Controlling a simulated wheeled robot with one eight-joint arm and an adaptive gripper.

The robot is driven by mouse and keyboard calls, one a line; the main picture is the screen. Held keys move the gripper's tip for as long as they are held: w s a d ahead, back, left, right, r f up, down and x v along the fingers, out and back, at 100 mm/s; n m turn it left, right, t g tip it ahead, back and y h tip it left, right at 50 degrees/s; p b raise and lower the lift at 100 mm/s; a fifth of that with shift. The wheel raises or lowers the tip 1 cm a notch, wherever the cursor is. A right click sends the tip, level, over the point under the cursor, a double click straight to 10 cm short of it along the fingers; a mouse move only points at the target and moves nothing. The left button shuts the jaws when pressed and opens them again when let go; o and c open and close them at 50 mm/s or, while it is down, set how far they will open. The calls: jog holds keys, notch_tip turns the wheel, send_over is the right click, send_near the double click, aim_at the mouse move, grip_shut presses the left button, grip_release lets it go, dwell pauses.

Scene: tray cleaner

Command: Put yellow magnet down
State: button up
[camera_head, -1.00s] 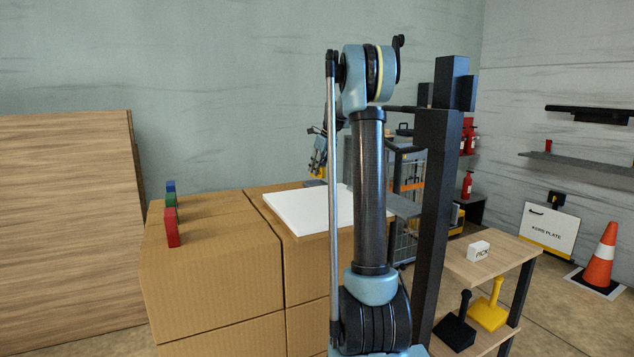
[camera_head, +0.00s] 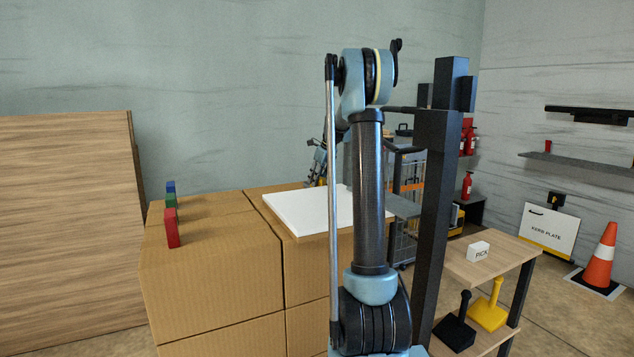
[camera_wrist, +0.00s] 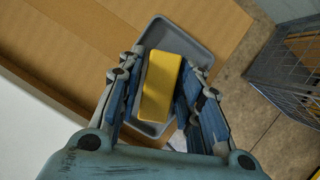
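The yellow magnet (camera_wrist: 161,87) is a flat yellow block between the fingers of my gripper (camera_wrist: 162,90) in the wrist view. The fingers lie close along both its long sides and appear shut on it. Behind it is a shallow grey tray (camera_wrist: 188,42) on the cardboard surface; the magnet overlaps its inside, and I cannot tell whether it touches the tray floor. In the head view my gripper (camera_head: 317,167) shows small behind my arm, low over the far end of the boxes; the magnet is hidden there.
Cardboard boxes (camera_head: 215,267) carry a white board (camera_head: 300,211). Blue, green and red blocks (camera_head: 171,228) stand in a row at the left. A wire cage (camera_wrist: 290,75) stands beyond the box edge at the right. A wooden shelf (camera_head: 505,258) stands farther right.

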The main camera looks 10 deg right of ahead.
jog(key=v, duration=1.2)
